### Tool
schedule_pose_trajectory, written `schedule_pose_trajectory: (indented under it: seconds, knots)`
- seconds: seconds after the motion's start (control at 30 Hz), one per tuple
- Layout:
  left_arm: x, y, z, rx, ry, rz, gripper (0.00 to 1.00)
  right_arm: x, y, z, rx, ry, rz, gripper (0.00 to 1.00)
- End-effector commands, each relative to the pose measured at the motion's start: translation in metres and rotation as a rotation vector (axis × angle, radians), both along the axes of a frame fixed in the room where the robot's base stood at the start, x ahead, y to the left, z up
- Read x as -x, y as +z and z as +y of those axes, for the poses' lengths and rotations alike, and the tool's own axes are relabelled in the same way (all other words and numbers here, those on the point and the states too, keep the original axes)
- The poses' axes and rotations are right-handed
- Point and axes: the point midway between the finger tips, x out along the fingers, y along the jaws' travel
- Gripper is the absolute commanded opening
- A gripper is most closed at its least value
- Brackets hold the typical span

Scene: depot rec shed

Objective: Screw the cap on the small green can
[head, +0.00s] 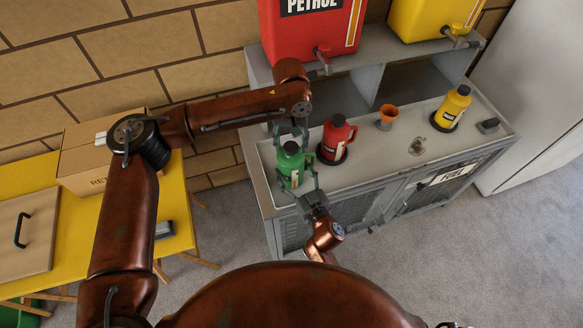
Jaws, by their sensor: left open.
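The small green can (289,166) stands upright at the left end of the grey fuel counter. A dark cap (291,147) shows at its top; I cannot tell how tightly it sits. My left gripper (290,139) points down from above, open, with its fingers on either side of the can's top. My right gripper (299,184) reaches in from the front, with its fingers against both sides of the can's lower body. The can's far side is hidden.
A red can (334,141) stands close to the right of the green can. An orange funnel (388,115) and a yellow can (453,107) are further right on the counter (400,150). Big red (300,35) and yellow (425,18) tanks with taps sit on the shelf behind.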

Motion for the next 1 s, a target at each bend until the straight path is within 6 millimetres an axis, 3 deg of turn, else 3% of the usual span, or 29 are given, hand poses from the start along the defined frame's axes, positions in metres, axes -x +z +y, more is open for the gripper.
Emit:
schedule_pose_trajectory:
  seconds: [0.17,0.8,1.0]
  knots:
    - [0.0,0.0002,-0.0001,0.0,0.0,0.0,0.47,-0.0001,0.0003,0.0,0.0,0.0,0.0,0.0]
    - [-0.0001,0.0005,0.0002,-0.001,0.0,0.0,0.03,-0.0002,0.0002,-0.0001,0.0,0.0,0.0,0.0]
    - [0.0,-0.0002,0.0004,-0.001,-0.105,0.001,0.03,-0.0001,0.0002,-0.0002,0.0,0.0,0.0,0.0]
